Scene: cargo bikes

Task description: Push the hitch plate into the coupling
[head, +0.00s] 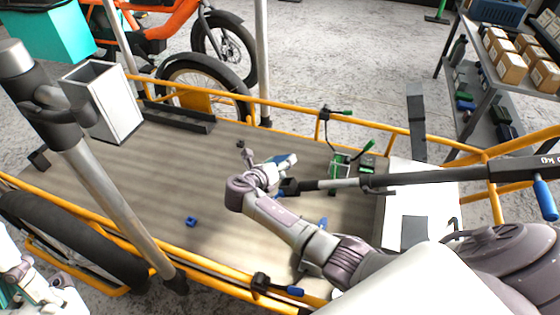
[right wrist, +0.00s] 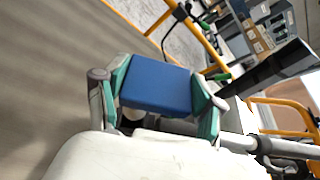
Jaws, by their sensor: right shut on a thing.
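My right gripper (head: 276,168) is over the cargo bed in the head view. In the right wrist view its teal-padded fingers (right wrist: 160,90) are shut on a flat blue block (right wrist: 158,86), which I take for the hitch plate. A long dark bar (head: 420,178) runs in from the right, and its black end (head: 290,187), perhaps the coupling, lies just beside my right gripper. I cannot tell whether the block touches it. My left gripper (head: 38,292) is partly visible at the lower left; its fingers are unclear.
The wooden cargo bed (head: 160,170) has a yellow tube frame (head: 285,105). A small blue piece (head: 191,222) lies on it. Green-ended clamps (head: 366,168) sit near the right. A grey open box (head: 103,100) and a metal post (head: 115,205) stand at left. The left bed is mostly clear.

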